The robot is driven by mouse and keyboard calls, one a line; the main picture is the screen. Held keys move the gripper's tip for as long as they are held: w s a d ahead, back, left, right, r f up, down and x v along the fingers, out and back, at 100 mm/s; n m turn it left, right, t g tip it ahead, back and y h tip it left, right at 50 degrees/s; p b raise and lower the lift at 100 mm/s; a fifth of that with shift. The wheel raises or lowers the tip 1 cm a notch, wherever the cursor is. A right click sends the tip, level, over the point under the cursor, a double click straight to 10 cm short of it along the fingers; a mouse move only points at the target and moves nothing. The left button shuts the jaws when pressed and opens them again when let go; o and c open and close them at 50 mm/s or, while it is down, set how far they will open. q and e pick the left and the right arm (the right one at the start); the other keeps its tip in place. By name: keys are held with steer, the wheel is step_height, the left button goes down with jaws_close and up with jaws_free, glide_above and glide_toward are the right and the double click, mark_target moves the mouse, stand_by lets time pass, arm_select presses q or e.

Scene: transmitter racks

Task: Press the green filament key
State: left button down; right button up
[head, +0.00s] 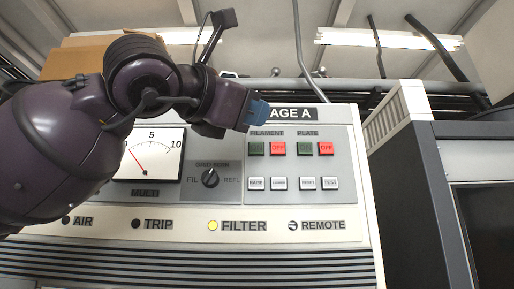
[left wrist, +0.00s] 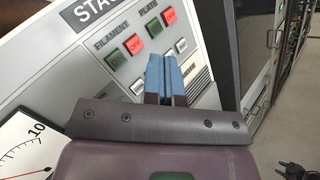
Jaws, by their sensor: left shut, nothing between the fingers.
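The green filament key (head: 257,149) sits under the FILAMENT label on the rack's front panel, left of a red OFF key (head: 278,149). It is dark green and looks unlit. It also shows in the left wrist view (left wrist: 116,59), left of the fingers. My left gripper (head: 257,111) is shut and empty, its blue fingertips showing above the filament keys in the head view. In the left wrist view the closed blue fingers (left wrist: 167,76) point toward the panel, to the right of the green filament key. I cannot tell how far they are from the panel. My right gripper is not in view.
A similar green PLATE key (head: 305,149) and red OFF key (head: 326,149) sit to the right. White keys (head: 257,184) line the row below. A rotary knob (head: 210,178) and a meter (head: 150,155) are to the left. A dark cabinet (head: 420,190) stands at right.

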mark_target(256, 148)
arm_select(q)
steer(key=shift+w, duration=0.15)
steer(key=w+p, duration=0.1)
steer(key=w, duration=0.7)
steer(key=shift+w, duration=0.25)
stand_by(0.4)
stand_by(0.3)
stand_by(0.3)
stand_by(0.7)
steer(key=shift+w, duration=0.15)
